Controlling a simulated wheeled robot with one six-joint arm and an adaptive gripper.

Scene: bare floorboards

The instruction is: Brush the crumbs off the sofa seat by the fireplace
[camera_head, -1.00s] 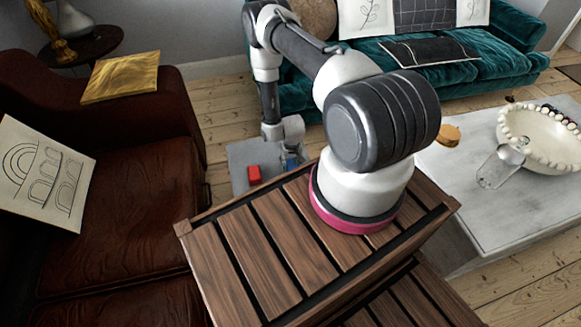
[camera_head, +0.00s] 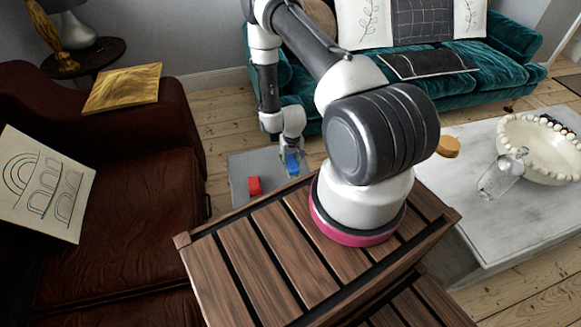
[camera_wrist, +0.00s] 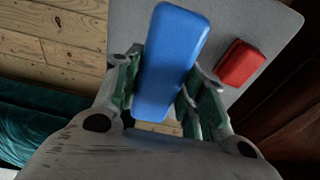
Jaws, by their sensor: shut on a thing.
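My gripper (camera_wrist: 160,95) is shut on a blue block-like object (camera_wrist: 172,60), held lengthwise between the fingers. In the head view the blue object (camera_head: 292,164) hangs from my gripper (camera_head: 290,152), over or near a grey slab-like surface (camera_head: 237,172). A red block (camera_head: 254,185) lies on that surface; it shows right of the blue object in the wrist view (camera_wrist: 240,63). A brown leather sofa (camera_head: 130,215) is at the left, and a teal sofa (camera_head: 460,88) at the back. I see no fireplace, and cannot make out crumbs on either seat.
My slatted wooden deck fills the front. A pale table (camera_head: 455,205) at the right bears a beaded bowl (camera_head: 535,160), a clear glass (camera_head: 502,175) and an orange-brown object (camera_head: 448,147). A round side table (camera_head: 95,58) stands back left. Bare floorboards (camera_head: 215,100) show between the sofas.

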